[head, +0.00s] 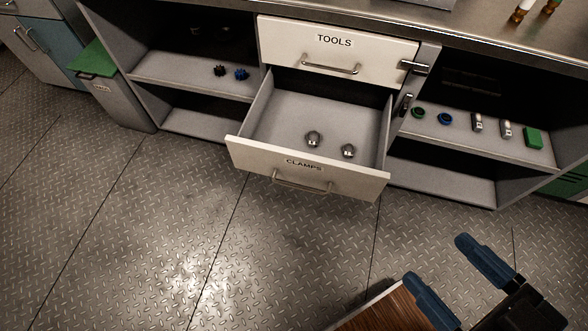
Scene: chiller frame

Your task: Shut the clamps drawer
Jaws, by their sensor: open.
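The clamps drawer (254,158) is pulled well out of the cabinet, below the tools drawer. Its white front carries the label CLAMPS and a bar handle (301,183). Two metal clamps (313,138) (348,150) lie inside on the drawer floor, towards the front. My gripper (446,262) is at the lower right, with two blue fingers spread apart and nothing between them. It is in front of the drawer and to its right, well apart from the handle.
The tools drawer (337,45) above looks shut. Shelves hold small dark and blue parts (241,74) on the left and a green box (533,139) with other items on the right. A grey bin (121,100) stands left. The metal floor (170,235) before the drawer is clear.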

